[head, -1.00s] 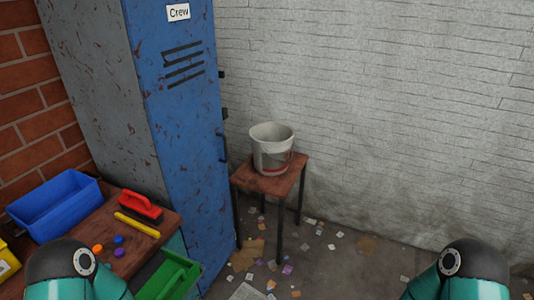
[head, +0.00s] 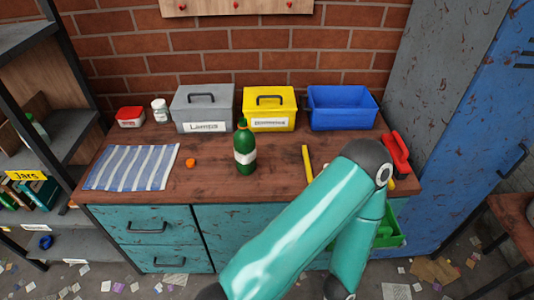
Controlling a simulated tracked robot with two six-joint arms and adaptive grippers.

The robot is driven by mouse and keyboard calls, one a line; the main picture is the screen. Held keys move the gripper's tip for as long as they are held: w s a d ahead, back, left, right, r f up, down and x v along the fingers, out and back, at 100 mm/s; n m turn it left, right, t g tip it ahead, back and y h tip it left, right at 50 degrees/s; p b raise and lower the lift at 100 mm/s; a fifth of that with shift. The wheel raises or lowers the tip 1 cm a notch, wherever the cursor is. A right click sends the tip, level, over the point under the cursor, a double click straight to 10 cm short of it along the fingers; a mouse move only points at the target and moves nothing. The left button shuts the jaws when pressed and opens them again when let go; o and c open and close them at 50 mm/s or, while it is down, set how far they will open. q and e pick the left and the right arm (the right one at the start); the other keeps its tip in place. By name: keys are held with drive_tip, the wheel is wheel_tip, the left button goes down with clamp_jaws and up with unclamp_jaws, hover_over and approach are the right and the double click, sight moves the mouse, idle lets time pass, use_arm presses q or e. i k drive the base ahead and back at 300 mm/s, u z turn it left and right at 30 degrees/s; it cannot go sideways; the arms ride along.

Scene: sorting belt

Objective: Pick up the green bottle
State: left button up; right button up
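The green bottle (head: 244,136) stands upright on the wooden top of the teal workbench (head: 215,188), a little left of the middle of the head view. It has a white label and its neck overlaps the boxes behind it in the picture. Neither of my grippers is in the head view. One of my teal arms crosses the lower right, with its dark elbow over the bench's right part. Nothing touches the bottle.
A grey box (head: 188,109), yellow box (head: 270,123) and blue bin (head: 342,118) stand behind. A striped cloth (head: 131,167) and orange cap (head: 190,163) lie left of the bottle. A yellow stick (head: 307,163) and red-handled tool (head: 394,152) lie right.

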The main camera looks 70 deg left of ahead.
sight(245, 148)
drive_tip(key=k, duration=1.5)
drive_tip(key=u, duration=0.8)
drive_tip(key=i, duration=1)
drive_tip(key=z, duration=0.05)
